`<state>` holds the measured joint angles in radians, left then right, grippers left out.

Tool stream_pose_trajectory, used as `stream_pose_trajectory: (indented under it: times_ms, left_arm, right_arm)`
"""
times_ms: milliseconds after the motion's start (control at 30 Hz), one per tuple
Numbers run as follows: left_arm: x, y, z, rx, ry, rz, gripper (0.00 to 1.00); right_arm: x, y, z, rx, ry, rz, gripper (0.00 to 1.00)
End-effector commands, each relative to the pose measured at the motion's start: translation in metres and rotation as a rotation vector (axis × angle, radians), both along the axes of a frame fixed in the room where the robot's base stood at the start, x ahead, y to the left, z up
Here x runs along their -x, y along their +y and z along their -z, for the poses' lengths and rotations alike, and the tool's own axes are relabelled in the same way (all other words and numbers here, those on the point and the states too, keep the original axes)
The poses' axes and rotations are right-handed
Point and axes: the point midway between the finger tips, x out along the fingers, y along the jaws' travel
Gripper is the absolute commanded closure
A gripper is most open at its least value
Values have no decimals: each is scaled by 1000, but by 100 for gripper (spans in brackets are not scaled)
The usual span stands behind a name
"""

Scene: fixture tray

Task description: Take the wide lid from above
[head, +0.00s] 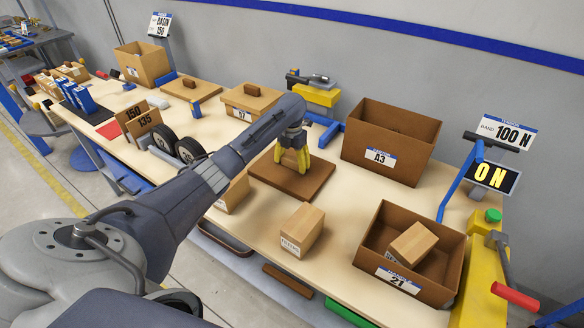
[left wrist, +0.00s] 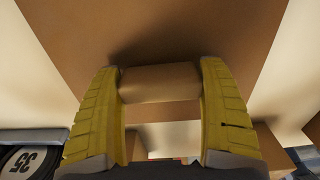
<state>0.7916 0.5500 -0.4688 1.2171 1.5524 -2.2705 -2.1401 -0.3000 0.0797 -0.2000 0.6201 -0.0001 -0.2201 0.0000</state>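The wide lid (head: 309,181) is a flat brown board in the middle of the bench, and it fills the upper part of the left wrist view (left wrist: 165,28). My left gripper (head: 290,165) points down over it. In the left wrist view its yellow fingers stand on either side of the lid's block handle (left wrist: 160,83), with no gap showing at either end. The fingers hide most of the handle in the head view. The lid looks level; I cannot see clear space under it. My right gripper is not in view.
An open box marked A3 (head: 386,158) stands right of the lid. Another open box (head: 414,285), marked 21, holds a small carton (head: 412,243). A small carton (head: 302,229) stands in front of the lid. A lidded box (head: 242,114) is behind my left arm.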

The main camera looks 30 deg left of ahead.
Motion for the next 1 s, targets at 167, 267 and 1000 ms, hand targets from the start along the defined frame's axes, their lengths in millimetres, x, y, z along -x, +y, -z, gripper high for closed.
stream_pose_trajectory:
  times_ms: [167,267,1000]
  left_arm:
    - [0,0,0,0,0,0,58]
    - [0,0,0,0,-1,0,58]
    - [-2,2,-73,-4,-7,0,58]
  right_arm:
    - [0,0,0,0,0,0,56]
    - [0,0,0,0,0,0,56]
    - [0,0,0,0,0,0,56]
